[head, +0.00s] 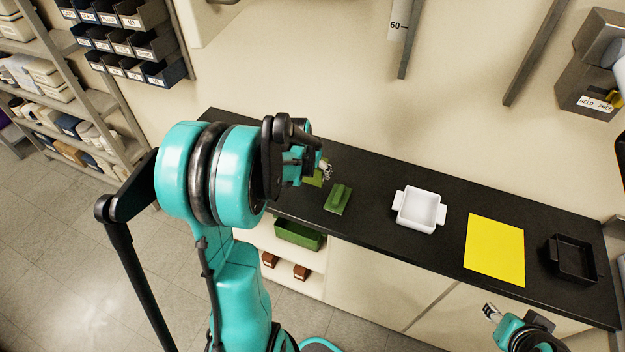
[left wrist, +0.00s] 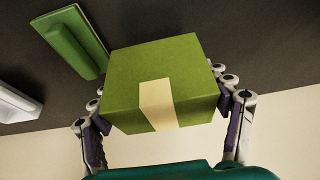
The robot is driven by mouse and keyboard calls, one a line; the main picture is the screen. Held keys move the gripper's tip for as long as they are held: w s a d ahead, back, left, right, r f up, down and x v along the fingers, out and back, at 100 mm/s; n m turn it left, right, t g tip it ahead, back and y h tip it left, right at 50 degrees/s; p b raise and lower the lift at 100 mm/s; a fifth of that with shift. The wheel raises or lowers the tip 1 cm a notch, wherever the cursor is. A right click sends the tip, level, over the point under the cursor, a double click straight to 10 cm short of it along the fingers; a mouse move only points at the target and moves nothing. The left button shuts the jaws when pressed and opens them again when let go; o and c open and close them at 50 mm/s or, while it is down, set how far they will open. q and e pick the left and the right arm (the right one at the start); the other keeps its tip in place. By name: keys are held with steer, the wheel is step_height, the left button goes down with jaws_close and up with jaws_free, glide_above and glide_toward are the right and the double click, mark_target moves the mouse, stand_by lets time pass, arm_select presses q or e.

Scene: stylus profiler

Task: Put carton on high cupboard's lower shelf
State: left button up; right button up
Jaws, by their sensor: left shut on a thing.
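The carton is a green box with a pale tape strip, seen large in the left wrist view (left wrist: 158,85). My left gripper (left wrist: 163,108) is shut on it, one finger at each side. In the head view the carton (head: 314,179) is mostly hidden behind my left gripper (head: 324,170), which is over the left part of the black counter. My right gripper (head: 490,313) is at the lower right, in front of the counter; its finger gap is too small to judge. I cannot make out a high cupboard in either view.
On the black counter (head: 385,178) are a green block with a raised grip (head: 338,199), a white handled dish (head: 419,210), a yellow sheet (head: 495,249) and a black tray (head: 572,258). Below is an open compartment with a green bin (head: 300,234). Shelving (head: 105,107) stands far left.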

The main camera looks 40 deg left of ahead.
mark_target(311, 178)
arm_select(q)
step_height(311, 178, down, 4)
steer(key=shift+f+b, duration=0.1)
steer(key=shift+b, duration=0.65)
steer(key=o, duration=1.4)
steer(key=shift+f, duration=0.1)
steer(key=shift+c, duration=0.2)
steer(key=o, duration=0.3)
